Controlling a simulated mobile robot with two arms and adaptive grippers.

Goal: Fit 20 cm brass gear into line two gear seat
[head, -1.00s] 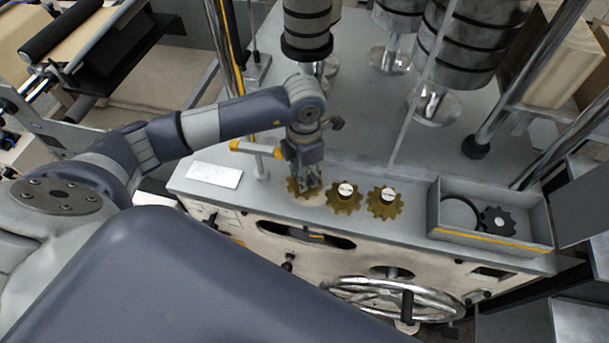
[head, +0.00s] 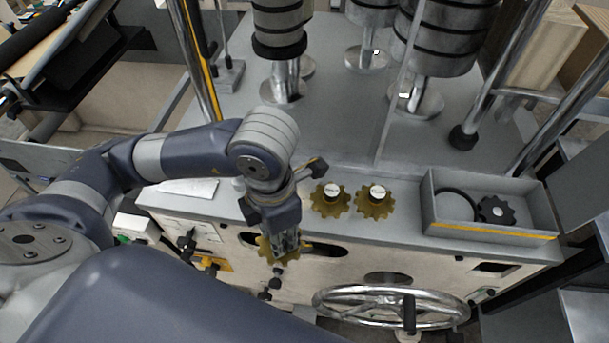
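My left gripper (head: 284,246) points down in front of the machine's front edge. It is shut on a toothed brass gear (head: 266,250), whose teeth stick out on both sides of the fingers. The gear overlaps the front panel in the picture, near a dark slot. Two similar brass gears lie on the ledge to the right: a middle gear (head: 330,211) and a right gear (head: 375,212). Each has a pale-topped knob at its center. Labels are too small to read, so I cannot tell which seat is line two. My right gripper is not in view.
A grey open tray (head: 483,229) at the ledge's right holds a black ring (head: 457,203) and a black toothed knob (head: 496,210). A chrome handwheel (head: 335,305) juts from the front panel. Metal posts and rollers stand behind the ledge. A white plate (head: 187,188) lies at the left.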

